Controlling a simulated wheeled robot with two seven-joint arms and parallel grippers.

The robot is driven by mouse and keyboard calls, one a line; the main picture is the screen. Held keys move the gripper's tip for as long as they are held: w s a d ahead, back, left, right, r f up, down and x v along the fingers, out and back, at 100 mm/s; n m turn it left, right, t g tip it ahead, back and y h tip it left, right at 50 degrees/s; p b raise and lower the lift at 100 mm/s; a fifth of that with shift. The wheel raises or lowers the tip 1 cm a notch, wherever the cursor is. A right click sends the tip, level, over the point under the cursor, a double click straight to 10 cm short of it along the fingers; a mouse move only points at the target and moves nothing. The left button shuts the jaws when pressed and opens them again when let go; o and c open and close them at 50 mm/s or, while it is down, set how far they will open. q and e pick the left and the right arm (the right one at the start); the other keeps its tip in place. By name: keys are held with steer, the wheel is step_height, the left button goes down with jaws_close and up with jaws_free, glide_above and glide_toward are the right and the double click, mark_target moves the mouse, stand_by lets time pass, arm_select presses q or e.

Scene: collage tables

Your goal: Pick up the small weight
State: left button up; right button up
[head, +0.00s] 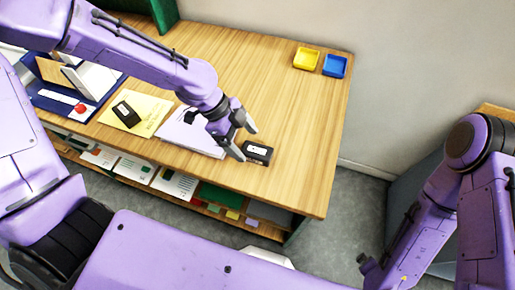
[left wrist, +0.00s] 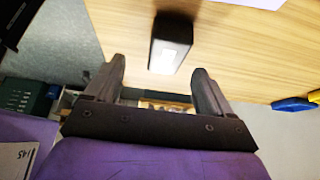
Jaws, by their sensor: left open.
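A small black block with a white label (head: 258,153), which looks like a weight, lies on the wooden table near its front right edge. My left gripper (head: 246,142) is open and empty right beside it. In the left wrist view the block (left wrist: 172,42) is just beyond the two spread fingertips of my left gripper (left wrist: 158,72), not between them. A similar black block with a white label (head: 126,113) lies on yellow paper further left. My right arm is at the lower right, off the table; its dark end (head: 370,266) shows only partly.
White paper (head: 185,133) lies under my left forearm. A blue board (head: 50,96) with a red round piece is at the left.

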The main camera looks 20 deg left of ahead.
mark_target(257, 150)
arm_select(q)
steer(key=shift+d+f, duration=0.3)
steer(key=shift+f, duration=0.05)
steer(key=d+f, duration=0.1)
steer(key=f, duration=0.1)
steer(key=w+d+f+p, duration=0.1)
steer(key=shift+w+d+f, duration=0.1)
steer(key=shift+d+f, duration=0.05)
steer(key=shift+f, duration=0.25)
steer(key=shift+d+f, duration=0.25)
steer(key=shift+f, duration=0.1)
steer(key=shift+s+r, duration=0.1)
steer(key=shift+s, duration=0.15)
steer(key=shift+c, duration=0.9)
steer(key=shift+w, duration=0.1)
steer(key=c, duration=1.3)
